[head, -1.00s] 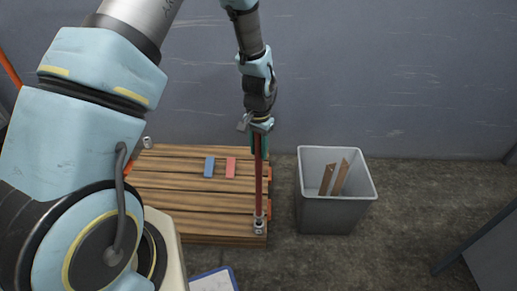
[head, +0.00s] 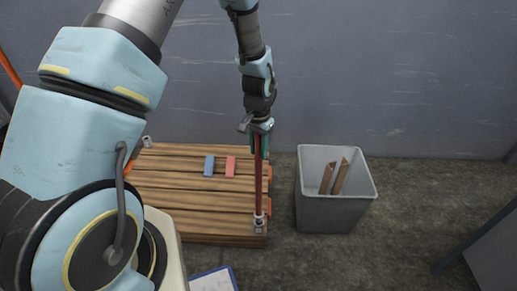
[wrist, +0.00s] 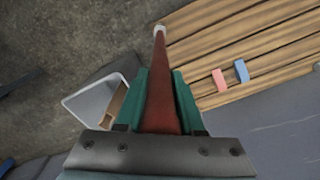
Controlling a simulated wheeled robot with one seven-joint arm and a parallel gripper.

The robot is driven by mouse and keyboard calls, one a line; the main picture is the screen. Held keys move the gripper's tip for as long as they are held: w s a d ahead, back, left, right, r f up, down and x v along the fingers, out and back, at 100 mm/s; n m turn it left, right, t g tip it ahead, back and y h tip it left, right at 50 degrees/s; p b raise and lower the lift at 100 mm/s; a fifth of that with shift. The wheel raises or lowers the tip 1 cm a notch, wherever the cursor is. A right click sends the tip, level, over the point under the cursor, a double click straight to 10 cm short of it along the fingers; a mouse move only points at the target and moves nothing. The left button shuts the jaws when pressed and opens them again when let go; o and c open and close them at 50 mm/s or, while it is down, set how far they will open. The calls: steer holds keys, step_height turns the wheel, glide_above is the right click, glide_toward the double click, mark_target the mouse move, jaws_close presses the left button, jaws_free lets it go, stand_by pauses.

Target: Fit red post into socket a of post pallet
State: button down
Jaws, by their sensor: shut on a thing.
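The red post (head: 258,185) stands about upright, and my gripper (head: 259,146) is shut on its upper part. In the wrist view the post (wrist: 161,85) runs away between the green fingers of my gripper (wrist: 160,105). The post's lower end meets a metal socket (head: 260,225) at the near right corner of the wooden post pallet (head: 190,223). The socket hides the post's tip, so I cannot tell how deep it sits. The pallet also shows in the wrist view (wrist: 235,40). Another metal socket (head: 147,141) is at the pallet's far left corner.
A blue block (head: 209,166) and a pink block (head: 230,166) lie on the pallet. A grey bin (head: 335,212) with brown scraps stands right of the pallet. A clipboard (head: 213,281) lies in front.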

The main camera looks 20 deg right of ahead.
mark_target(258, 136)
steer(key=shift+f+b, duration=1.6)
steer(key=shift+f, duration=1.35)
stand_by(1.5)
steer(key=shift+c, duration=2.2)
jaws_free()
step_height(258, 136, up, 11)
steer(key=shift+f+p, duration=0.1)
steer(key=shift+p, duration=0.2)
